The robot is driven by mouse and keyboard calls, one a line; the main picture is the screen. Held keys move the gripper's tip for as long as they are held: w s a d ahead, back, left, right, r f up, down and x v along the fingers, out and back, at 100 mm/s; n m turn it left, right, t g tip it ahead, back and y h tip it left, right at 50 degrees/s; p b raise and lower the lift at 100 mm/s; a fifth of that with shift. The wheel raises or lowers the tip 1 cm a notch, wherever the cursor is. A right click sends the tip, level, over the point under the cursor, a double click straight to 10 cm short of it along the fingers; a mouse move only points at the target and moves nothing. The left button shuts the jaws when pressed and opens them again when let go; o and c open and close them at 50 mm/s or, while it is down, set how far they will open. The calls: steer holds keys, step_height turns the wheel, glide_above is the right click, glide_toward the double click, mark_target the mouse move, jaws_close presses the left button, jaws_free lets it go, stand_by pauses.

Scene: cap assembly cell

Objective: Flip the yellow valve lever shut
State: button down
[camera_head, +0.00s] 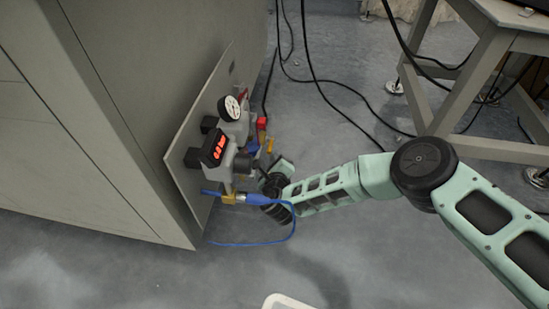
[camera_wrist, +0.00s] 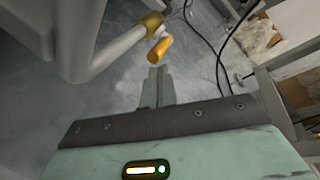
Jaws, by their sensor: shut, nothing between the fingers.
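The yellow valve lever (camera_wrist: 160,49) shows in the wrist view, at the end of a grey pipe (camera_wrist: 108,52) with a brass-coloured fitting (camera_wrist: 149,22). My gripper (camera_wrist: 157,72) is shut and empty, its fingertips just below the lever in that picture. Whether they touch it I cannot tell. In the head view a small yellow piece (camera_head: 270,145), probably the lever, shows at the right side of the valve assembly. My gripper (camera_head: 283,165) is close to it there, low beside the assembly and partly hidden.
The assembly is on a plate (camera_head: 182,135) against a grey cabinet (camera_head: 110,120), with a gauge (camera_head: 229,108), a red-lit display (camera_head: 216,148) and a blue hose (camera_head: 290,225). Black cables (camera_head: 345,112) cross the floor. A table (camera_head: 470,75) stands at right.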

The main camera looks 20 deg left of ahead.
steer(key=shift+r+p, duration=0.3)
steer(key=shift+r, duration=0.35)
steer(key=shift+w+r, duration=0.1)
steer(key=shift+r, duration=0.05)
steer(key=shift+r+p, duration=0.6)
steer(key=shift+r, duration=0.05)
